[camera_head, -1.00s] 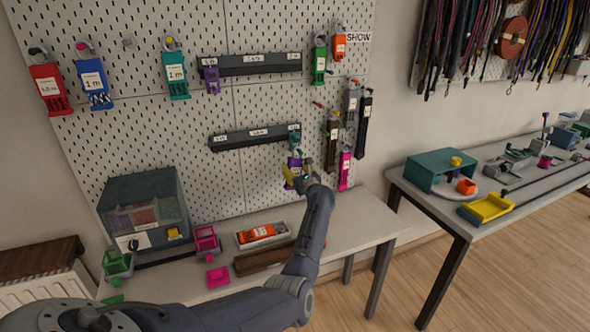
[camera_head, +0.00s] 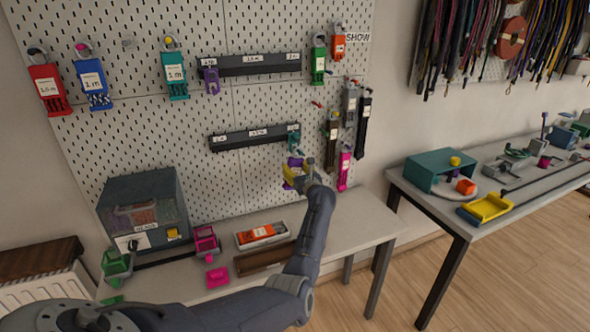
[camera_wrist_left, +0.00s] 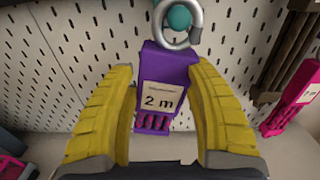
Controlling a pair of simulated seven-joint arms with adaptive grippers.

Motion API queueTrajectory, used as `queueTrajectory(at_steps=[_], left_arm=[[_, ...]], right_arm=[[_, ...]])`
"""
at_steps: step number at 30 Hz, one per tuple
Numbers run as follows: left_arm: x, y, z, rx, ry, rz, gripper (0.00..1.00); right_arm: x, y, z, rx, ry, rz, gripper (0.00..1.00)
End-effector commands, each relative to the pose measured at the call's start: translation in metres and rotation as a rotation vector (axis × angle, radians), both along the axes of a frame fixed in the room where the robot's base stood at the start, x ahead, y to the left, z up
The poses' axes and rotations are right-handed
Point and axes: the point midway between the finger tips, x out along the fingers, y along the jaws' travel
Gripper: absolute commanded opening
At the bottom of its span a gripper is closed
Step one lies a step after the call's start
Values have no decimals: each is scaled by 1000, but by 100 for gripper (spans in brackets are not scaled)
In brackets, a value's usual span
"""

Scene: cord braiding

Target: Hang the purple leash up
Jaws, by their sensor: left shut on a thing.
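The purple leash (camera_wrist_left: 165,85) with a "2 m" label hangs upright between the yellow fingers of my left gripper (camera_wrist_left: 165,125) in the wrist view. The gripper is shut on it. Its metal ring (camera_wrist_left: 196,38) is at the top, over a round teal knob (camera_wrist_left: 179,17); I cannot tell whether the ring is around the knob or only in front of it. In the head view my left gripper (camera_head: 296,178) is at the pegboard, just below the right end of the lower black label bar (camera_head: 250,137). The purple leash (camera_head: 295,162) shows only partly there. My right gripper is out of view.
A teal item (camera_head: 293,136) is at the lower bar's right end. Dark leashes (camera_head: 332,135) and a pink one (camera_head: 344,168) hang close on the right. Another purple item (camera_head: 211,82) is at the upper bar. A tray (camera_head: 262,236) is on the table below.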

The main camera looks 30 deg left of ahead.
Motion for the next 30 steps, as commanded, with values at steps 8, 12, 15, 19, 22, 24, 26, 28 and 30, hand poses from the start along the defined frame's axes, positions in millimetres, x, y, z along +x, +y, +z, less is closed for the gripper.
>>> queueTrajectory(at_steps=[8,12,15,19,22,24,26,28,30], left_arm=[[0,0,0,1,-1,0,17],[0,0,-1,1,-1,0,17],[0,0,-2,1,-1,0,17],[0,0,-4,0,0,0,17],[0,0,-4,0,0,0,17],[0,0,-5,-1,1,0,17],[0,0,-5,0,1,0,17],[0,0,-5,0,1,0,17],[0,0,-5,-1,2,0,17]], right_arm=[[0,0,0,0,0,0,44],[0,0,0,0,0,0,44],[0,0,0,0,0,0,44],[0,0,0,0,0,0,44],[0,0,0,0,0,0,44],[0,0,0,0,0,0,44],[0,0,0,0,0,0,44],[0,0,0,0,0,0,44],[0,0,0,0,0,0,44]])
